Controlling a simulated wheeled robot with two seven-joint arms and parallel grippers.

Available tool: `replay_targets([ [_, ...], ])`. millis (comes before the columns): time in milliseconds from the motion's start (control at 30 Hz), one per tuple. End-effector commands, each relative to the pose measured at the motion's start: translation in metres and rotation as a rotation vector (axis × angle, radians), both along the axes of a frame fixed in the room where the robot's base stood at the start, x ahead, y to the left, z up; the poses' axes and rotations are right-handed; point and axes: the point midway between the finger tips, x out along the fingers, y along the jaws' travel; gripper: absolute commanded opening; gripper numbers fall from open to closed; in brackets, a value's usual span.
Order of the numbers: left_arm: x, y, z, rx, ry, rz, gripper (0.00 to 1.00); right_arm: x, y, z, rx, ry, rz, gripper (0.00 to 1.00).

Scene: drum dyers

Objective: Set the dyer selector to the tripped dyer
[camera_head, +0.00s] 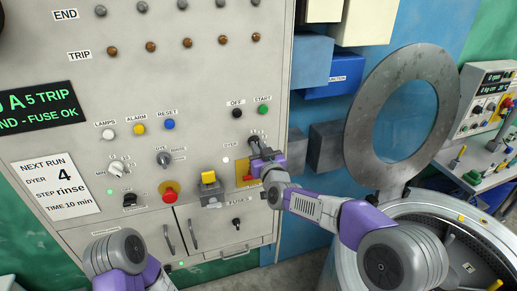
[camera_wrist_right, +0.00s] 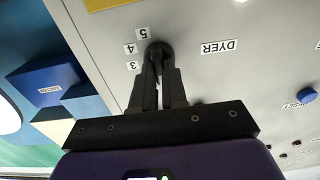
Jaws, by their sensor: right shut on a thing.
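The dyer selector is a dark round knob (camera_wrist_right: 160,50) next to the DYER label, with the numbers 3, 4 and 5 beside it in the right wrist view. My right gripper (camera_wrist_right: 160,82) is shut on this knob; its fingers hide the pointer, so I cannot tell the setting. In the head view the right gripper (camera_head: 259,150) is at the panel, right of the DYER label. The green-lettered display (camera_head: 40,115) reads "A 5 TRIP" and "FUSE OK", its left part cut off. My left gripper is not in view.
A NEXT RUN card (camera_head: 42,184) reads dyer 4, rinse, 10 min. A yellow-capped control (camera_head: 208,177) and a red mushroom button (camera_head: 169,195) sit left of my right gripper. The TRIP lamps (camera_head: 187,43) all look dull brown. A drum with an open round door (camera_head: 361,117) stands right.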

Motion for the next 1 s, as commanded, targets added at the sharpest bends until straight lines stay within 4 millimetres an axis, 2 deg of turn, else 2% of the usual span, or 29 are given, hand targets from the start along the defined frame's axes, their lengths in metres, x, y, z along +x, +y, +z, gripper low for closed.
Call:
replay_targets([
  [167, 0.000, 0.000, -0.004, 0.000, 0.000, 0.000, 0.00, 0.000, 0.000, -0.001, 0.021, 0.007, 0.000, 0.00],
  [367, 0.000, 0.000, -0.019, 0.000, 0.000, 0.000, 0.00, 0.000, -0.001, -0.003, 0.101, 0.032, -0.001, 0.00],
  [700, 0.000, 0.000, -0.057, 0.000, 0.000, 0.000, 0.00, 0.000, -0.002, -0.005, 0.376, 0.120, 0.000, 0.00],
  [1000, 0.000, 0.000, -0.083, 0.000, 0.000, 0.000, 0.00, 0.001, -0.002, -0.005, 0.648, 0.211, 0.000, 0.00],
])
